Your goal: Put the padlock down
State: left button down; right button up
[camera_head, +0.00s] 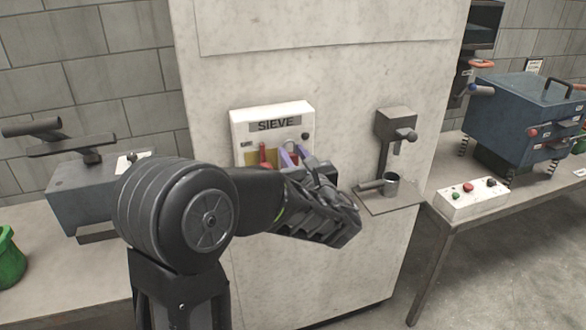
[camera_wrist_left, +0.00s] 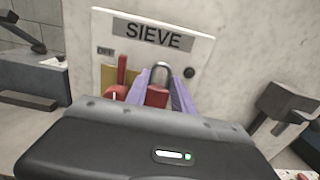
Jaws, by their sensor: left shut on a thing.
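The padlock, with a red body (camera_wrist_left: 157,97) and a grey shackle, is between the purple fingers of my left gripper (camera_wrist_left: 165,92) in the left wrist view. The gripper is shut on it, in front of the white SIEVE panel (camera_wrist_left: 187,55). In the head view the purple fingertips (camera_head: 294,155) show just beyond my dark wrist, against the lower part of the SIEVE panel (camera_head: 298,112). The padlock's lower part is hidden by the gripper body. I cannot tell whether it touches the panel. My right gripper is not in view.
A red handle (camera_wrist_left: 121,77) on a yellow plate is left of the padlock. A dark knob (camera_wrist_left: 189,72) is on its right. A white button box (camera_head: 470,197) stands on the right table.

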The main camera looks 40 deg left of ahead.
pick_arm(q)
jog(key=shift+f, duration=1.85)
jog(key=shift+f, duration=0.1)
jog(key=shift+f+b, duration=0.5)
jog(key=c, duration=1.2)
grip_release()
jog(key=shift+o, duration=0.2)
